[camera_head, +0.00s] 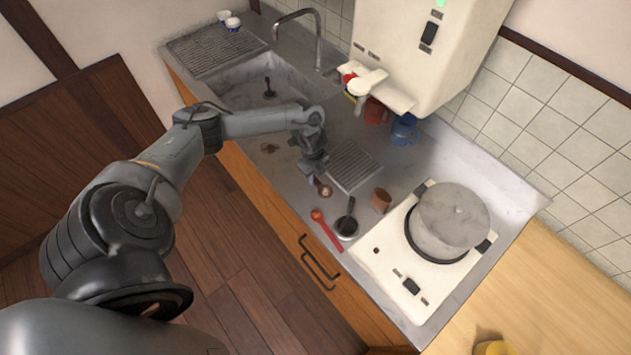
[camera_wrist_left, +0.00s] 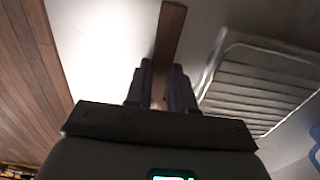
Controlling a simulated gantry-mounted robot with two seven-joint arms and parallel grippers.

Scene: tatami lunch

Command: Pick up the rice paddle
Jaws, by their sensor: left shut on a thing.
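My left gripper (camera_head: 317,168) is over the counter between the sink and the stove, pointing down. In the left wrist view its two dark fingers (camera_wrist_left: 163,80) are shut on a flat brown wooden strip, which I take to be the rice paddle (camera_wrist_left: 169,35). The strip runs from between the fingertips toward the top edge of that view. In the head view a small brown rounded end of the paddle (camera_head: 325,191) shows just below the gripper; the rest is hidden. I cannot tell whether it touches the counter. My right gripper is not in view.
A ribbed metal rack (camera_head: 352,167) lies right of the gripper. A red spoon (camera_head: 326,231), a small dark pan (camera_head: 346,226) and a brown cup (camera_head: 381,200) are nearby. A stove with a lidded pot (camera_head: 447,220) stands to the right. The sink (camera_head: 262,92) is behind left.

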